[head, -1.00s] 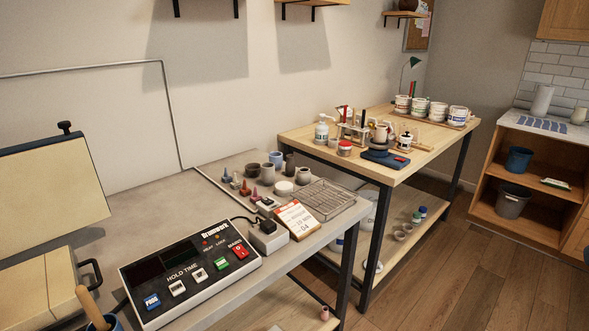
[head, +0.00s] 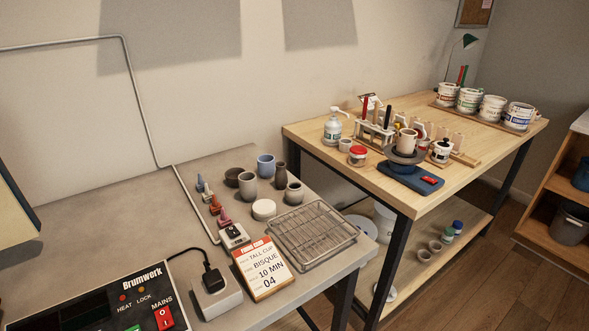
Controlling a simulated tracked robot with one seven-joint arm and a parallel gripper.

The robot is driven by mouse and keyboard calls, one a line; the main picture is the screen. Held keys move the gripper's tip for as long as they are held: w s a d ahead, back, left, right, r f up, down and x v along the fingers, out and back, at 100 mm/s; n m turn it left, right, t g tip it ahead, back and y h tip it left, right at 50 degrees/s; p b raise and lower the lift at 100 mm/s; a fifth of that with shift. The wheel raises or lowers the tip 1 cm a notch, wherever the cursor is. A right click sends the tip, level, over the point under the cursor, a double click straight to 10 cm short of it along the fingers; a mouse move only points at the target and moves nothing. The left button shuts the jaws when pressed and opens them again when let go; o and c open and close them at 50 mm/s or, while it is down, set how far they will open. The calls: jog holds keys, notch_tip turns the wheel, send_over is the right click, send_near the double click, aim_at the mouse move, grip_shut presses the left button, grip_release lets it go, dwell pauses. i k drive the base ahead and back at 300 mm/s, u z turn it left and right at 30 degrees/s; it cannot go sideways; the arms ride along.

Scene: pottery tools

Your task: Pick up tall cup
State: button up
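Several small vessels stand on the grey table at the back. They are a grey cup (head: 248,186), a blue cup (head: 266,166), a dark narrow vase (head: 280,176) and a shorter grey cup (head: 294,193). On the wooden table, a cream cup (head: 406,142) stands upright on a dark round plate above a blue base (head: 412,181). An orange-edged card (head: 262,268) on the grey table reads "TALL CUP", "BISQUE", "10 MIN". I cannot tell for sure which vessel is the tall cup. My gripper is not in view.
A control box (head: 95,308) is at the front left. Several labelled tubs (head: 468,99) stand at the wooden table's back. A gap separates the tables.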

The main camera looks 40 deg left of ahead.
aim_at(248, 185)
jog(key=z, duration=0.05)
jog(key=i, duration=0.7)
jog(key=u, duration=2.4)
jog(key=i, duration=0.5)
jog(key=z, duration=0.1)
jog(key=k, duration=0.85)
jog(key=u, duration=0.35)
jog(key=i, duration=0.15)
jog(key=z, duration=0.2)
